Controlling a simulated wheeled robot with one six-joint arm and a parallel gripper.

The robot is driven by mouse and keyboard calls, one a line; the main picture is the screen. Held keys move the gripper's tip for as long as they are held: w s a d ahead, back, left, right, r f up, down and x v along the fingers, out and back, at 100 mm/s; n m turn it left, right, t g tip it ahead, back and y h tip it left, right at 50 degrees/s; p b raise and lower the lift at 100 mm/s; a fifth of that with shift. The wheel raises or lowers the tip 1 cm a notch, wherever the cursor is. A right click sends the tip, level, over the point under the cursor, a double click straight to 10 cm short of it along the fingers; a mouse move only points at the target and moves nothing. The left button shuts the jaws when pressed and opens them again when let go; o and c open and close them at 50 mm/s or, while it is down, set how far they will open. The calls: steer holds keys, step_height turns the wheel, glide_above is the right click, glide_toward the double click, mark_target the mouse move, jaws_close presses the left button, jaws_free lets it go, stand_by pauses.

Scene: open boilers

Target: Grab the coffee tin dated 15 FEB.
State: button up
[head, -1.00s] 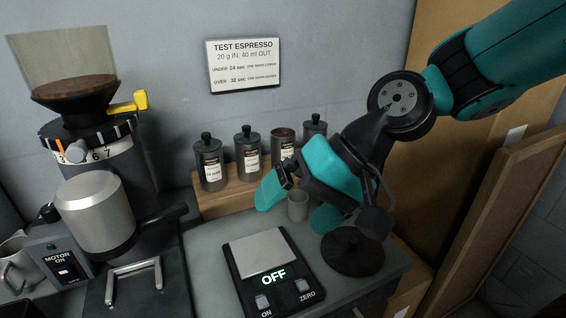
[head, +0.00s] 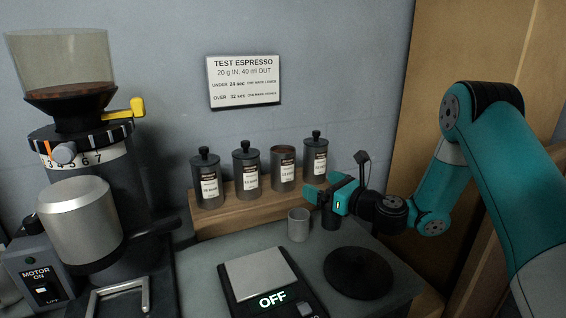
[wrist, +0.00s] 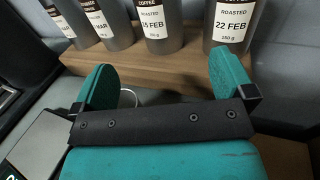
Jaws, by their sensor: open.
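The coffee tin dated 15 FEB (wrist: 160,22) shows its label in the wrist view, its first digit hard to read, with the top cut off. It stands upright on a wooden riser, third from the left. In the head view this tin (head: 284,170) is grey, with a pale label and no lid, its brown contents showing. My gripper (head: 318,194) is open and empty, in front of and slightly right of it. In the wrist view, the tin stands beyond and between the spread teal fingers (wrist: 162,82), apart from them.
The lidded 22 FEB tin (wrist: 230,22) stands close on the right; two more lidded tins (head: 247,170) stand left. A small grey cup (head: 298,225) is below my gripper. A scale (head: 262,275) and black disc (head: 358,272) lie in front; a grinder (head: 85,210) stands left.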

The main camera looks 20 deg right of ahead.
mark_target(291, 171)
steer(key=p+x, duration=0.6)
steer(key=x, duration=0.2)
steer(key=shift+w+a+p, duration=0.3)
steer(key=shift+p, duration=0.1)
steer(key=p+x, duration=0.1)
steer(key=x, duration=0.3)
steer(key=shift+a+r+p, duration=0.1)
steer(key=shift+r+p, duration=0.1)
steer(key=shift+p, duration=0.15)
steer(key=shift+w+a+f, duration=0.1)
steer(key=shift+w+a, duration=0.15)
steer(key=shift+w, duration=0.3)
steer(key=c, duration=1)
steer(key=shift+c, duration=0.5)
steer(key=shift+r, duration=0.2)
